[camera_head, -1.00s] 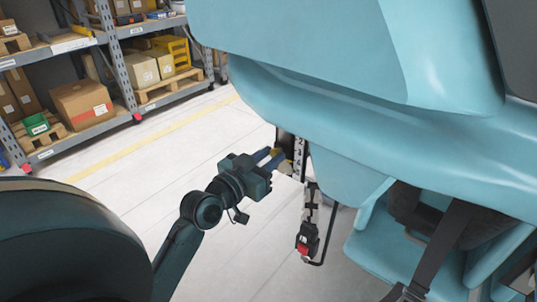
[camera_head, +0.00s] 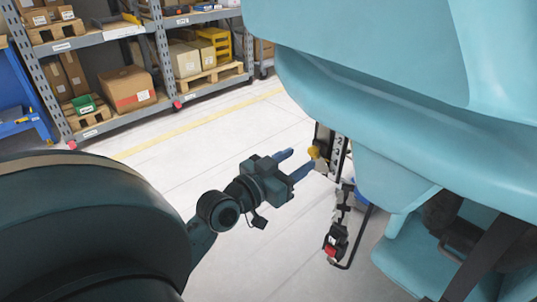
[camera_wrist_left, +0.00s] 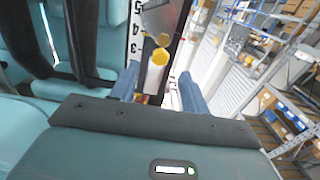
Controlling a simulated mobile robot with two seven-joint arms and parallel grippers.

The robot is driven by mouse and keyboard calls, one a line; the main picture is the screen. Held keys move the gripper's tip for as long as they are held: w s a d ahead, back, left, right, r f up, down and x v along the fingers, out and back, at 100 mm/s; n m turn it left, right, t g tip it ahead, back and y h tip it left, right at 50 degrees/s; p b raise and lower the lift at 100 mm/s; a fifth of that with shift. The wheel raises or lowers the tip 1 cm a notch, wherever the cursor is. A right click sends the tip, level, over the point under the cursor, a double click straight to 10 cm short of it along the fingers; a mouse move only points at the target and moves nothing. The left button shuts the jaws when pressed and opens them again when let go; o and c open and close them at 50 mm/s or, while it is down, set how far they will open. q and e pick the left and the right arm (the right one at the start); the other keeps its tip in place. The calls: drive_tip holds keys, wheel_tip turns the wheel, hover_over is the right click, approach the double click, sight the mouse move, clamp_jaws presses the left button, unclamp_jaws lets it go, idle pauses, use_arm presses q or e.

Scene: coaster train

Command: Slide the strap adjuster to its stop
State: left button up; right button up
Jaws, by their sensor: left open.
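The strap adjuster shows as a yellow knob (camera_head: 314,152) on an upright rail with a numbered scale (camera_head: 337,155), beside the light blue seat shell. In the left wrist view the yellow knob (camera_wrist_left: 158,57) sits on a pale cylindrical stem, with the scale (camera_wrist_left: 135,40) to its left. My left gripper (camera_head: 301,158) is open, its two blue fingers apart and empty, close to the knob. In the left wrist view the fingers (camera_wrist_left: 159,75) lie on either side of the stem's line; I cannot tell whether they touch it. My right gripper is out of view.
A black strap with a red-buttoned buckle (camera_head: 331,249) hangs below the rail. The large light blue shell (camera_head: 400,90) fills the upper right, with a seat (camera_head: 405,260) below. Shelves with boxes (camera_head: 128,88) stand at the back left. The floor between is clear.

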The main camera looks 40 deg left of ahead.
use_arm(q)
drive_tip(key=s+b, duration=0.1)
drive_tip(key=s, duration=0.8)
drive_tip(key=shift+a, duration=0.35)
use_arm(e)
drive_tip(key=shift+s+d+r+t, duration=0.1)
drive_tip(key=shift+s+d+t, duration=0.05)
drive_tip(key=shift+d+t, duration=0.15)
use_arm(q)
drive_tip(key=shift+s, duration=0.1)
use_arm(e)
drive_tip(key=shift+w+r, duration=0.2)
use_arm(q)
drive_tip(key=s+d+f+m+g+h, duration=0.1)
drive_tip(key=s+d+f+g+h, duration=0.3)
drive_tip(key=d+f, duration=1.25)
wheel_tip(320, 180, up, 6)
drive_tip(key=m+g+y+p, duration=0.1)
drive_tip(key=g+p, duration=0.2)
drive_tip(key=p, duration=1.2)
drive_tip(key=shift+s+d+y, duration=0.35)
drive_tip(key=shift+d+y, duration=0.05)
drive_tip(key=shift+d, duration=0.05)
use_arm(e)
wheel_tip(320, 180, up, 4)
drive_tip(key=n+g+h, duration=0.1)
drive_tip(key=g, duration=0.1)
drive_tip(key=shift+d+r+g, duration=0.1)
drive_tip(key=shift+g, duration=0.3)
